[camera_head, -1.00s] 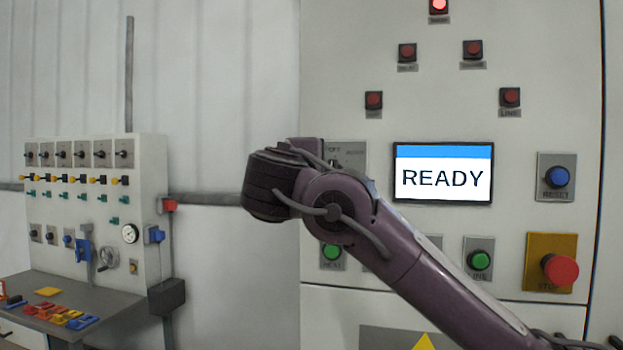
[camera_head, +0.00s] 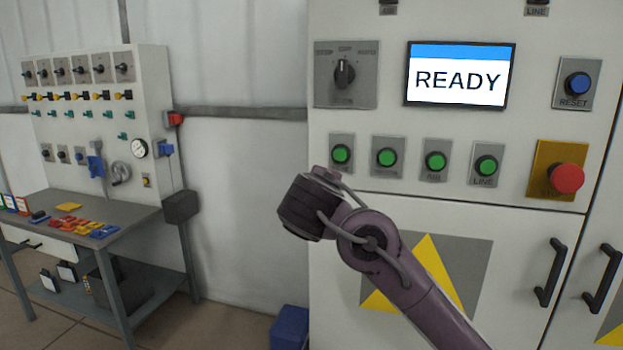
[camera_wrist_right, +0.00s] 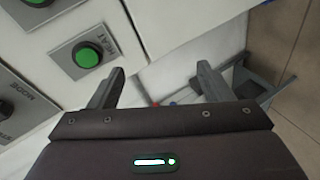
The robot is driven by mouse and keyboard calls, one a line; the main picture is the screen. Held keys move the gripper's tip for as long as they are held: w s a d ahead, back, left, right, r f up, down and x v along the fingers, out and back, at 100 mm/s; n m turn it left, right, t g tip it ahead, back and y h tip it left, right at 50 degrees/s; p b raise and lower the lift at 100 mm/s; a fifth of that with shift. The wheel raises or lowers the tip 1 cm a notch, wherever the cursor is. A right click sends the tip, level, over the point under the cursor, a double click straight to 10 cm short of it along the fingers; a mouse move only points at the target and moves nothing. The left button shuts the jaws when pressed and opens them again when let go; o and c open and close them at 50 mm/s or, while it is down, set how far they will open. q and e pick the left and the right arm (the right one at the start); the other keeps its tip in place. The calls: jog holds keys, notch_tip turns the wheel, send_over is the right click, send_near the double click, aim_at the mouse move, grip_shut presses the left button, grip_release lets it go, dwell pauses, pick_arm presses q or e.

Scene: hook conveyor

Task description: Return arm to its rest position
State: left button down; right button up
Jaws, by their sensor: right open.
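My right arm (camera_head: 375,250) comes in from the lower right in the head view, in front of the lower cabinet. Its wrist end (camera_head: 312,205) hangs just below and left of the row of green buttons; the fingers are hidden there. In the right wrist view my right gripper (camera_wrist_right: 160,78) shows two fingers apart with nothing between them. A green button labelled HEAT (camera_wrist_right: 87,55) lies left of the fingers in that view. My left gripper is not in view.
The control panel has a selector switch (camera_head: 345,74), a READY screen (camera_head: 458,80), a blue reset button (camera_head: 578,84) and a red stop button (camera_head: 566,178). Door handles (camera_head: 551,272) stick out at the lower right. A workbench (camera_head: 75,210) stands left; a blue bin (camera_head: 290,328) is on the floor.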

jog(key=s+d+f+m+g+y, duration=0.15)
jog(key=s+f, duration=0.25)
jog(key=f, duration=0.5)
jog(key=s+d+f+m+g, duration=0.25)
jog(key=s+f, duration=0.25)
jog(key=f, duration=0.3)
jog(key=s+d+f+m+g+y, duration=0.1)
jog(key=s+d+f+g, duration=0.2)
jog(key=f, duration=0.6)
jog(key=s+d+f+m+g, duration=0.1)
jog(key=s+d+f+m, duration=0.1)
jog(key=s+d+f, duration=0.35)
jog(key=s+d+f+m+g+h, duration=0.1)
jog(key=s+d+f+m, duration=0.15)
jog(key=s, duration=0.65)
jog(key=s+d+f+m+g, duration=0.1)
jog(key=s+d+f+m, duration=0.2)
jog(key=s, duration=0.4)
notch_tip(320, 180, down, 32)
jog(key=s+n+g, duration=0.1)
jog(key=s, duration=0.2)
jog(key=s+d+f+g, duration=0.1)
jog(key=s+d+f, duration=0.2)
jog(key=s+f, duration=1.3)
jog(key=s, duration=0.2)
jog(key=shift+s+d+f+g, duration=0.15)
jog(key=shift+s+f+g, duration=0.15)
jog(key=shift+s+f, duration=0.1)
